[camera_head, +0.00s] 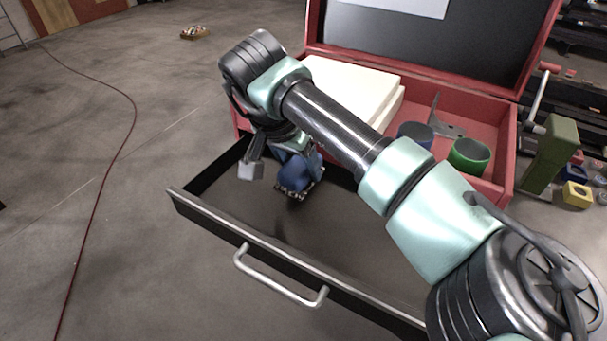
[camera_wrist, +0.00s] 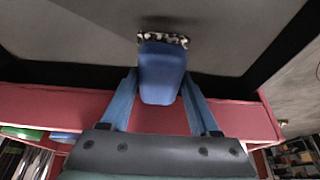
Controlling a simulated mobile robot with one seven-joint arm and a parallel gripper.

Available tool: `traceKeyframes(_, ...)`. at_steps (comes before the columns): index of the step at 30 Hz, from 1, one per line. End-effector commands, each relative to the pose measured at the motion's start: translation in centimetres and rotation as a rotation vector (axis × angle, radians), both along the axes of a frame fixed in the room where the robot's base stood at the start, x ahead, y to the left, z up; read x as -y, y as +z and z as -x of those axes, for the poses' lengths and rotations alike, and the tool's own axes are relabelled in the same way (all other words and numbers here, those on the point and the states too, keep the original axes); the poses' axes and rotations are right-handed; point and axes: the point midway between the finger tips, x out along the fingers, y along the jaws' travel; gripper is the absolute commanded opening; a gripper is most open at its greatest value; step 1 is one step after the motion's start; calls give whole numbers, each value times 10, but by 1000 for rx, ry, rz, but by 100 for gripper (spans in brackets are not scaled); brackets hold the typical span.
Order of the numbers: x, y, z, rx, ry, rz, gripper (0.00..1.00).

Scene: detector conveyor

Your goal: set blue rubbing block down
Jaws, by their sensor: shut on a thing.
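The blue rubbing block (camera_head: 291,177) has a speckled black-and-white underside. It is inside the open dark drawer (camera_head: 225,197), near the drawer's back left. In the wrist view the block (camera_wrist: 161,82) sits upright between the two blue fingers of my gripper (camera_wrist: 159,75), which is shut on it. The speckled edge (camera_wrist: 160,40) faces the drawer floor, with a dark shadow close beside it. I cannot tell whether it touches the floor or hangs just above it. My wrist and arm hide part of the drawer's back and right.
The drawer floor around the block looks bare. Its front wall (camera_head: 285,262) has a metal handle (camera_head: 279,279). Above it, the red chest (camera_head: 488,190) holds a white slab (camera_head: 350,85), a blue cup (camera_head: 416,132), a green cup (camera_head: 468,157) and a metal bracket (camera_head: 445,127).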

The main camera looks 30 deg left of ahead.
Motion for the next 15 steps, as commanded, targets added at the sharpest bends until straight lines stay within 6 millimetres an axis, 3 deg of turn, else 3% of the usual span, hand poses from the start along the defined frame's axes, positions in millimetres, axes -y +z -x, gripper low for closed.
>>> traceKeyframes(10, 0, -41, 0, -3, -1, 0, 10)
traceKeyframes(15, 1, -47, -1, 2, 0, 0, 10)
